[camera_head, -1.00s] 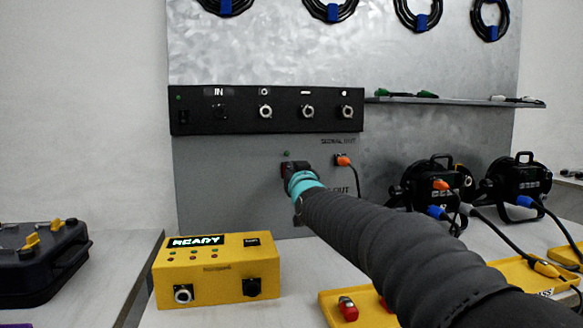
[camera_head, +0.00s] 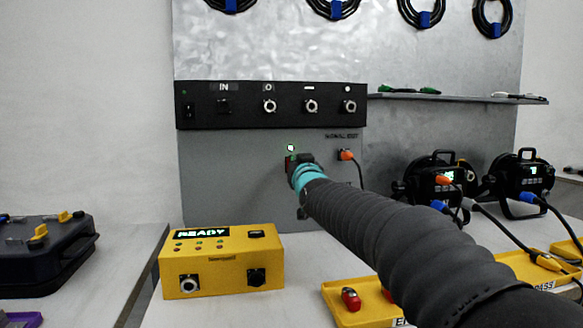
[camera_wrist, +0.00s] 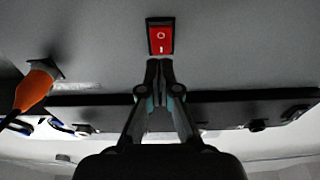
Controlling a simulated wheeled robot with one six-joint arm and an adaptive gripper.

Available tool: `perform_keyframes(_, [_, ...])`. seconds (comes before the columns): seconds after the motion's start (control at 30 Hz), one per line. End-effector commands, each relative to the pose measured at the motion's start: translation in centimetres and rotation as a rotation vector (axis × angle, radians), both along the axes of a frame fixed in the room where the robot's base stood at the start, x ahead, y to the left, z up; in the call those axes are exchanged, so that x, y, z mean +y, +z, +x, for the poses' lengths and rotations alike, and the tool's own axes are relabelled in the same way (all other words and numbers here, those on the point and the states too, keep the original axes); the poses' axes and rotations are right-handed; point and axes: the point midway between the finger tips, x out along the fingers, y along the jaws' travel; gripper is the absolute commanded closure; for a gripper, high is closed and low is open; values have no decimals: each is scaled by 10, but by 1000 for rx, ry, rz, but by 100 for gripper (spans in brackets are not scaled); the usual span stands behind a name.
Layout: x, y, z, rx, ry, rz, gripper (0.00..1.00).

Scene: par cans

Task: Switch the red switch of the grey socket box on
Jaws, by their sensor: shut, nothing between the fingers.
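The grey socket box (camera_head: 230,170) stands against the back panel. Its red switch (camera_wrist: 161,38) shows in the wrist view, with a circle and a bar mark; in the head view my gripper mostly hides it. A small lamp (camera_head: 291,148) above the switch is lit. My gripper (camera_head: 297,163) is at the box's front face. In the wrist view my gripper (camera_wrist: 160,64) has its fingertips together and empty, at the switch's bar-marked edge. I cannot tell whether they touch it.
An orange plug (camera_head: 346,155) sits in the box right of the switch. A black panel (camera_head: 240,108) lies above. A yellow READY box (camera_head: 222,262) stands in front. Two black par cans (camera_head: 525,180) with lit displays stand at right, with cables and yellow trays (camera_head: 345,292).

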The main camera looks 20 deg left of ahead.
Motion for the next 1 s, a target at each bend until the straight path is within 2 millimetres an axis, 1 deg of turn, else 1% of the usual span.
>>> perform_keyframes(0.03, [-6,-3,-6,-2,-2,2,100])
perform_keyframes(0.1, [-14,-1,-14,-4,-4,3,100])
perform_keyframes(0.2, [-23,5,-29,-3,-4,1,100])
perform_keyframes(0.4, [-35,10,-63,-2,4,2,100])
perform_keyframes(0.6, [-48,15,-88,-2,4,0,100])
perform_keyframes(0.8, [-56,17,-100,-1,3,1,100])
perform_keyframes(1.0, [-57,17,-101,-1,2,0,100])
